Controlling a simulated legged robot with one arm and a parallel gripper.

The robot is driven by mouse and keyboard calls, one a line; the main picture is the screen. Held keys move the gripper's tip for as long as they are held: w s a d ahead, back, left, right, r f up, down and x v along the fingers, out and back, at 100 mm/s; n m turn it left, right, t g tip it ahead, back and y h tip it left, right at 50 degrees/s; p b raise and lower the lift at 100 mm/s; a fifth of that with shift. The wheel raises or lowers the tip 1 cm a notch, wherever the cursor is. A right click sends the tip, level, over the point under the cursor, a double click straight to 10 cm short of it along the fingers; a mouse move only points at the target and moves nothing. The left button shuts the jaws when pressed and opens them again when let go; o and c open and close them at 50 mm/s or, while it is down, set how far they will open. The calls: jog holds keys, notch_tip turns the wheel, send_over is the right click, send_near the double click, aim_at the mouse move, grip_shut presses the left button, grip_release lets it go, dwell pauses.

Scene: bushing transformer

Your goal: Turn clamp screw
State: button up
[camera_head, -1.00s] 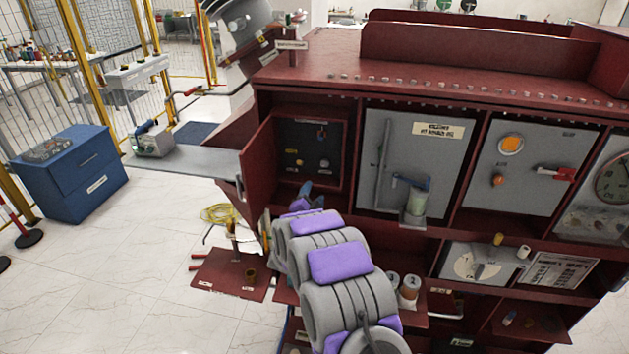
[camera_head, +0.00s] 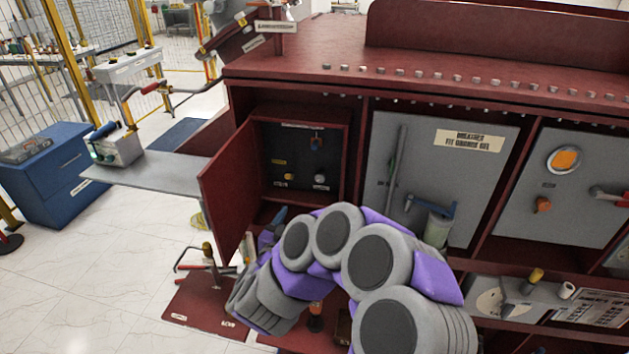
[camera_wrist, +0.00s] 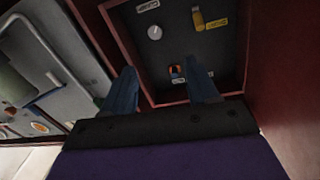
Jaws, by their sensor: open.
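The open compartment (camera_head: 338,168) at the cabinet's left holds a dark panel with small fittings. They are an orange-and-blue fitting (camera_head: 317,142), a yellow fitting (camera_head: 288,178) and a pale round knob (camera_head: 320,180). I cannot tell which is the clamp screw. The wrist view shows them inverted: pale knob (camera_wrist: 154,32), yellow fitting (camera_wrist: 198,20), and orange-and-blue fitting (camera_wrist: 175,72) seen between my fingertips. My gripper (camera_wrist: 163,82) is open and empty, its blue fingers pointing at the panel. In the head view my gripper (camera_head: 276,220) is low before the compartment, mostly hidden by my arm.
The red door (camera_head: 230,182) stands open left of the compartment. A grey panel with a blue handle (camera_head: 432,207) is to the right. A grey shelf (camera_head: 150,175) juts out left. A red base plate with a stand (camera_head: 207,300) lies below. White floor is clear at lower left.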

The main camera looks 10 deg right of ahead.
send_near(321, 179)
jog(key=x, duration=0.2)
jog(key=b+x, duration=0.1)
jog(key=x, duration=0.3)
jog(key=shift+w+a, duration=0.2)
jog(key=shift+w, duration=0.1)
jog(key=shift+w+b, duration=0.3)
jog(key=shift+w, duration=0.3)
jog(key=shift+w+d, duration=0.3)
jog(key=shift+d, duration=0.5)
